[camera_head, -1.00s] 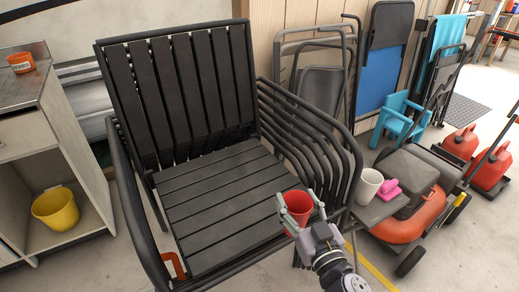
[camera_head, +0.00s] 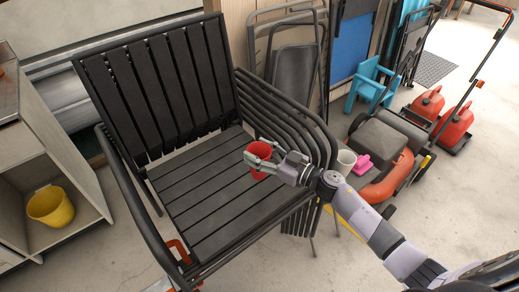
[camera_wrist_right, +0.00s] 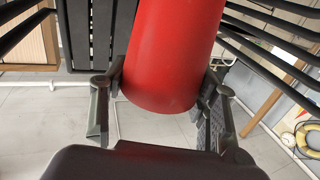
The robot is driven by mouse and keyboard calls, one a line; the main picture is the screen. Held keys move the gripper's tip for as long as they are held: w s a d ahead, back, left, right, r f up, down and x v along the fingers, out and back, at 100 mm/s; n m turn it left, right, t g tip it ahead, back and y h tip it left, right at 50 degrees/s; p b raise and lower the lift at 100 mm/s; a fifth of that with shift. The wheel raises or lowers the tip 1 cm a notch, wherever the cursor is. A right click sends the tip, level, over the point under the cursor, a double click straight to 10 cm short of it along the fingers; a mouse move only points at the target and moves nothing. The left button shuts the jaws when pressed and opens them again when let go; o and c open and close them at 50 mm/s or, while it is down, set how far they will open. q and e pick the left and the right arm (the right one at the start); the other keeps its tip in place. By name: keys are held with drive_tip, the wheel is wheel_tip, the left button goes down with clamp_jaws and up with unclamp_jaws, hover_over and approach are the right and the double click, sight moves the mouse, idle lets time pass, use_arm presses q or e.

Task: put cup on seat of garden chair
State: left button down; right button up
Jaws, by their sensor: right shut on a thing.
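The red cup (camera_head: 259,149) is held between the fingers of my right gripper (camera_head: 257,158), which is shut on it. In the right wrist view the cup (camera_wrist_right: 168,50) fills the upper middle, with a gripper finger on each side. The garden chair (camera_head: 163,92) is black and slatted, with several more nested in its stack. In the head view the cup shows over the right part of its seat (camera_head: 205,185), inside the right armrests. The gap between cup and seat cannot be judged. My left gripper is not in view.
The stacked armrests (camera_head: 300,115) rise close to my right arm. A white cup (camera_head: 345,161) and a pink item (camera_head: 363,165) stand right of the chair, beside an orange mower (camera_head: 385,185). A yellow bucket (camera_head: 50,206) sits in the left cabinet. The seat's middle is bare.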

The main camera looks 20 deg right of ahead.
drive_tip(key=shift+p, duration=0.3)
drive_tip(key=shift+f, duration=0.2)
wheel_tip(320, 180, down, 3)
drive_tip(key=shift+b, duration=1.1)
drive_tip(key=shift+f+b, duration=0.6)
drive_tip(key=shift+f, duration=0.25)
drive_tip(key=shift+f, duration=0.15)
drive_tip(key=shift+f+b, duration=0.45)
drive_tip(key=shift+f, duration=0.15)
drive_tip(key=shift+f, duration=0.25)
